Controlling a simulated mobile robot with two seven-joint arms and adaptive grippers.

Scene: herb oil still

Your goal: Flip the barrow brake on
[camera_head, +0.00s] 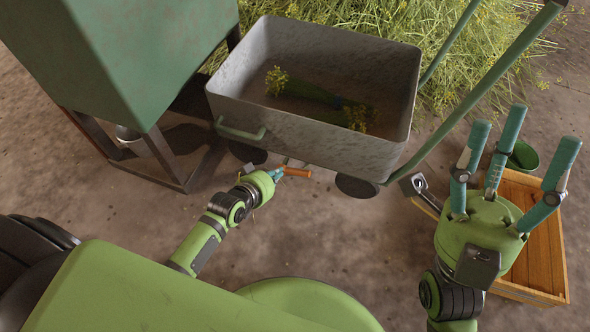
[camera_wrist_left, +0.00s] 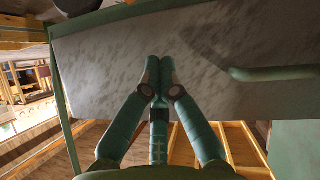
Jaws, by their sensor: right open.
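The barrow (camera_head: 300,132) is a grey metal tub with green push bars, standing on dark wheels in the head view. A short lever with an orange grip (camera_head: 297,172), which looks like the brake, sticks out low on its near side. My left gripper (camera_head: 277,174) is at the lever's left end, its fingertips close to the orange grip. I cannot tell whether they touch. In the left wrist view its fingers (camera_wrist_left: 159,72) are together with nothing seen between them, in front of the grey barrow wall (camera_wrist_left: 110,65). My right gripper (camera_head: 522,128) is open and empty, fingers upward.
A green tank (camera_head: 125,60) on a dark metal stand is at left. A wooden crate (camera_head: 545,265) lies under my right gripper, with a green bowl (camera_head: 524,156) beside it. Cut herbs (camera_head: 470,60) are heaped behind the barrow. Bare floor lies in front of it.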

